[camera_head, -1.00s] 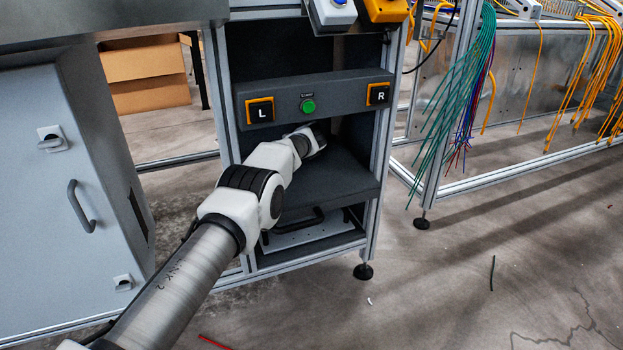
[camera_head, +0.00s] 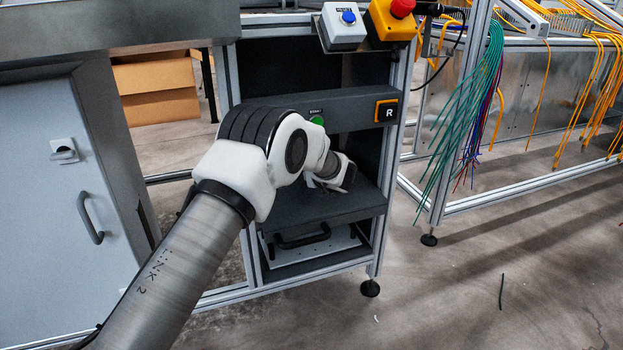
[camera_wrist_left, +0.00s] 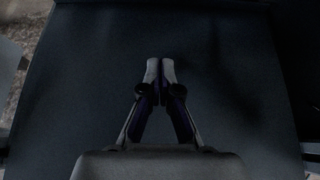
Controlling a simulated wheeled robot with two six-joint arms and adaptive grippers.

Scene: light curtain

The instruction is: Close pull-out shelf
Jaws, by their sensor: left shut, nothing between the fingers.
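A dark grey flat shelf (camera_head: 335,205) sits in the lower part of the aluminium-framed station, and it fills most of the left wrist view (camera_wrist_left: 80,110). A black bar handle (camera_head: 303,240) shows below its front edge, above a light perforated plate (camera_head: 310,252). I cannot tell how far the shelf is pulled out. My left gripper (camera_wrist_left: 160,68) is shut and empty, with its fingertips together over the dark surface; contact cannot be told. In the head view, my left arm hides the shelf's left part and much of the gripper. My right gripper is not in view.
Above the shelf is a dark panel with a green button (camera_head: 317,121) and an R button (camera_head: 386,110). A red-topped emergency stop (camera_head: 397,20) is higher up. A grey cabinet (camera_head: 60,210) stands left; wires (camera_head: 470,110) hang right. The floor at lower right is mostly clear.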

